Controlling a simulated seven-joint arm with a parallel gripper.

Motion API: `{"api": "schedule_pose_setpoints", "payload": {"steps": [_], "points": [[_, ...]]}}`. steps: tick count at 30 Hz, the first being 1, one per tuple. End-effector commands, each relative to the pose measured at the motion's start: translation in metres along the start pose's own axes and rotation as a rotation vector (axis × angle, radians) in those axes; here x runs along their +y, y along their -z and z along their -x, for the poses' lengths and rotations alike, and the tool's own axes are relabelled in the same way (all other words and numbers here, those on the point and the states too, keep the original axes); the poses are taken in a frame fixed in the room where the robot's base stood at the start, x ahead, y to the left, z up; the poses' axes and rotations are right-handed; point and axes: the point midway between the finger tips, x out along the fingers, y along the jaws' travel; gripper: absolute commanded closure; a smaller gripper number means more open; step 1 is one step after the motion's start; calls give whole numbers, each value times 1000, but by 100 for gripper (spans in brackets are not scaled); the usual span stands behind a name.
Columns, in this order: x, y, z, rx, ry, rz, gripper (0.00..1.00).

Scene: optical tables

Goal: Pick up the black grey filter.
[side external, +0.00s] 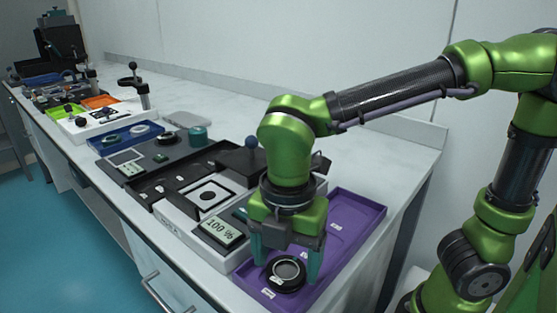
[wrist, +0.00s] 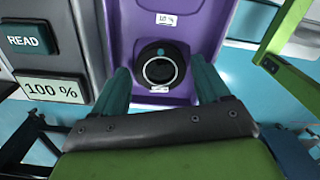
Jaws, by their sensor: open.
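The black grey filter (side external: 285,273) is a round black ring with a grey glass centre. It lies flat near the front end of the purple tray (side external: 351,222). In the wrist view the filter (wrist: 161,66) shows between and beyond my two teal fingers, beside a small white label. My gripper (side external: 286,268) is open and points down over the filter, one finger to each side of it. In the wrist view my gripper (wrist: 161,80) holds nothing. I cannot tell how far the fingertips are above the tray floor.
A white-topped meter with a "100 %" display (side external: 220,230) stands directly left of the tray. A black tray (side external: 170,178) and a blue tray (side external: 125,134) lie farther along the bench. The bench's front edge is close to the purple tray.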

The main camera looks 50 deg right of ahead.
Motion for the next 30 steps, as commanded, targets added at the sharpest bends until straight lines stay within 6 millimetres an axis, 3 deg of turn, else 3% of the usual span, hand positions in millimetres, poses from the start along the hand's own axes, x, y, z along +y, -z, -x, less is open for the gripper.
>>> {"api": "schedule_pose_setpoints", "payload": {"steps": [10,18,19,30], "points": [[0,0,-9,1,-1,-1,26],[0,0,-9,1,-1,0,68],[0,0,-8,1,-1,0,69],[0,0,-2,1,-2,0,70]]}}
